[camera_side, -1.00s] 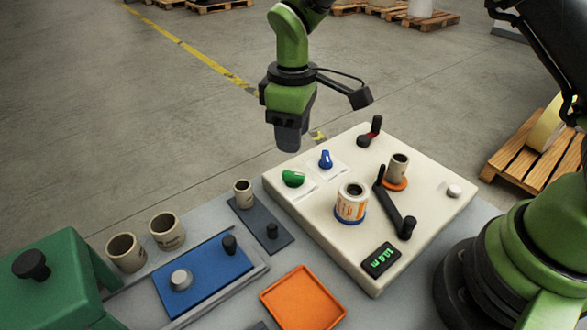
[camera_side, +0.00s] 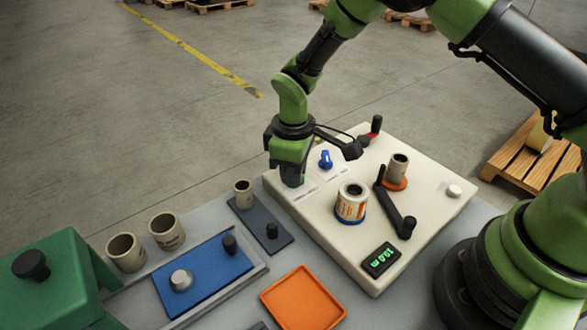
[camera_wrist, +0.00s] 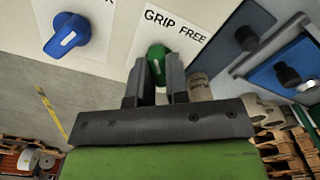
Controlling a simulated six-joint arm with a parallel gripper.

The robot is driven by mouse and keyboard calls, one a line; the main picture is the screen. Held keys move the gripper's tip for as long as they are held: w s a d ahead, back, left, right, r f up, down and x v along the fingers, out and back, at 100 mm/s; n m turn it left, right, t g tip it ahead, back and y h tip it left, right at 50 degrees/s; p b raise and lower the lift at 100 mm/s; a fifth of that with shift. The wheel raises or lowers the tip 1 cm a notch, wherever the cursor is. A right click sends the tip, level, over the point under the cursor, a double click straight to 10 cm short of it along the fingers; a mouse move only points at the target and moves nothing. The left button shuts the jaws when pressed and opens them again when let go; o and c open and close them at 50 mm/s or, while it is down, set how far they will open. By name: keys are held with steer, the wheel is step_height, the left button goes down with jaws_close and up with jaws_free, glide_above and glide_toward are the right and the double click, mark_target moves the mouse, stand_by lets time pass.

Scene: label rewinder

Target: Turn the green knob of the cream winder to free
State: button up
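The cream winder (camera_side: 330,225) stands on the grey table. Its green knob (camera_wrist: 158,56) shows in the wrist view between my two fingers, beside a white label reading GRIP and FREE. The white mark on the knob lies roughly along the fingers. My gripper (camera_side: 292,182) points down over the knob's place in the side view and hides the knob there. In the wrist view the fingers of my gripper (camera_wrist: 157,76) straddle the knob with very little gap. I cannot tell whether they press on it.
A blue knob (camera_side: 326,160) stands close by on the winder and also shows in the wrist view (camera_wrist: 67,36). A label roll (camera_side: 351,204), a black crank arm (camera_side: 396,210) and a red-and-black lever (camera_side: 372,130) also stand on the winder. An orange tray (camera_side: 303,297) lies in front.

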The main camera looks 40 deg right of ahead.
jaws_close()
steer(key=m, duration=1)
steer(key=shift+m, duration=1.9)
steer(key=o, duration=0.6)
jaws_free()
steer(key=shift+r, duration=0.1)
